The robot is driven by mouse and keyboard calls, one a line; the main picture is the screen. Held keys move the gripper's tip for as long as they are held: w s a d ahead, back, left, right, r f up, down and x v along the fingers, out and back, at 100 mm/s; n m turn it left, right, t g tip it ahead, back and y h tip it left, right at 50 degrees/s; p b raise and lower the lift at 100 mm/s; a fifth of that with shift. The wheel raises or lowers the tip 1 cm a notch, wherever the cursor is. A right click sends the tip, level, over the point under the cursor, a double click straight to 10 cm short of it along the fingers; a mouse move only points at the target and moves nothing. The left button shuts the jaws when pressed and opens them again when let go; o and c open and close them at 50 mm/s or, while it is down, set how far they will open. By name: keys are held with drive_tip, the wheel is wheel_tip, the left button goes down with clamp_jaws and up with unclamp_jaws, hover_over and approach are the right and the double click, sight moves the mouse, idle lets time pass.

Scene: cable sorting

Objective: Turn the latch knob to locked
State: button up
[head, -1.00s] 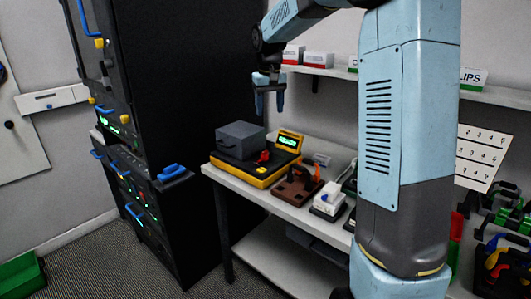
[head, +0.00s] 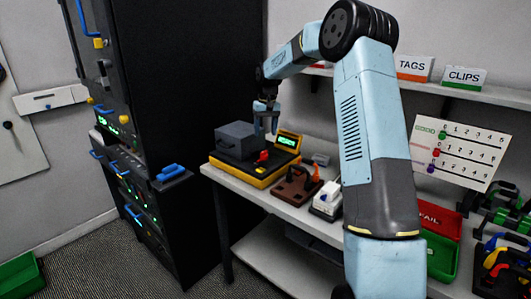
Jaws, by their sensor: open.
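My gripper (head: 266,131) is open and empty, pointing down. In the picture it is just above the yellow-and-black device (head: 240,176) on the bench. That device carries a grey box (head: 240,136), a small red part (head: 264,156) and a lit green display (head: 287,141). I cannot tell for sure which part is the latch knob. Small yellow knobs show on the dark rack at the left, one near the top (head: 99,43) and one lower down (head: 105,109). No locked marking can be read.
A brown fixture with a dark handle (head: 297,186) and a white-topped unit (head: 327,198) stand to the right on the bench. A shelf (head: 420,90) with TAGS and CLIPS signs runs behind. A blue-handled rack drawer (head: 170,174) juts out near the bench's left end.

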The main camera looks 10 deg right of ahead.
sight(265, 151)
drive_tip(key=f, duration=1)
drive_tip(key=shift+a, duration=0.3)
drive_tip(key=shift+d, duration=0.1)
drive_tip(key=c, duration=1)
